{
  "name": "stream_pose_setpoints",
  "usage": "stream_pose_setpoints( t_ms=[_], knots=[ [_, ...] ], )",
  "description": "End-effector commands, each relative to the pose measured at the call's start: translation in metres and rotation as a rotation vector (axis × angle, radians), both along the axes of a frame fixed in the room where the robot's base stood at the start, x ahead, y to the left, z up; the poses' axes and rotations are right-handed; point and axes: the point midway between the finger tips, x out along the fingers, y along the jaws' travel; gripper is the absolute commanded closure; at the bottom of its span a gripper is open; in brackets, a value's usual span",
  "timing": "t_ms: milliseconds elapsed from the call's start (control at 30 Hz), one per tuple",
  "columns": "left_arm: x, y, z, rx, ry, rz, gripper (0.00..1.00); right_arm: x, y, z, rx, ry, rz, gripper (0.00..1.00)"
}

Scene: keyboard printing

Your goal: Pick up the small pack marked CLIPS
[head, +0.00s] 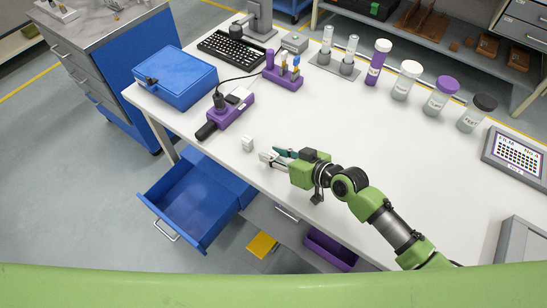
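A small white pack (247,144) stands on the white table near its front edge, left of the middle. Any marking on it is too small to read, so I cannot confirm that it says CLIPS. My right gripper (273,155) is just to the right of the pack, low over the table, with its fingers pointing left towards it. The fingers are apart with nothing visible between them, and a gap shows between them and the pack. My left gripper is not in view.
A purple holder with a black-handled tool (228,114) and a blue case (175,77) are left and behind. An open blue drawer (190,205) juts out below the front edge. Several lidded jars (406,80) stand at the back right. The table's middle is clear.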

Motion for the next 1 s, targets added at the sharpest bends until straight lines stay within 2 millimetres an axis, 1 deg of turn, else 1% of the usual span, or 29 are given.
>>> stream_pose_setpoints(
  t_ms=[33,67,100,433,567,667,767,800,867,1000],
  knots=[
    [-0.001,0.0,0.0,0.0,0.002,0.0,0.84,0.0,0.0,0.0,0.0,0.0,0.0,0.88],
    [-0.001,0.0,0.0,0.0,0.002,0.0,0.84,0.0,0.0,0.0,0.0,0.0,0.0,0.96],
    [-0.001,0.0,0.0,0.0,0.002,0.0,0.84,0.0,0.0,0.0,0.0,0.0,0.0,1.0],
    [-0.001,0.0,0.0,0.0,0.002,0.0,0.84,0.0,0.0,0.0,-0.001,0.001,-0.001,1.0],
    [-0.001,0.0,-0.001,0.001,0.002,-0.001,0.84,0.0,0.0,0.005,0.001,-0.001,0.0,1.0],
    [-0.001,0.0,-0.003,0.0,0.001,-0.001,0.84,0.0,0.0,0.014,0.001,-0.003,0.0,1.0],
    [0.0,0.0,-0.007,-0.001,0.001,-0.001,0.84,0.001,0.0,0.032,0.002,-0.007,0.001,1.0],
    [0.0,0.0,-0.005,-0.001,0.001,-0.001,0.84,-0.001,0.01,0.042,0.006,-0.006,0.004,1.0],
    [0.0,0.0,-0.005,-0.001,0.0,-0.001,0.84,-0.002,0.021,0.057,0.008,-0.006,0.002,1.0],
    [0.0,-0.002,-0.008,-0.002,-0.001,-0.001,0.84,-0.005,0.05,0.09,0.007,-0.007,0.002,1.0]
  ],
)
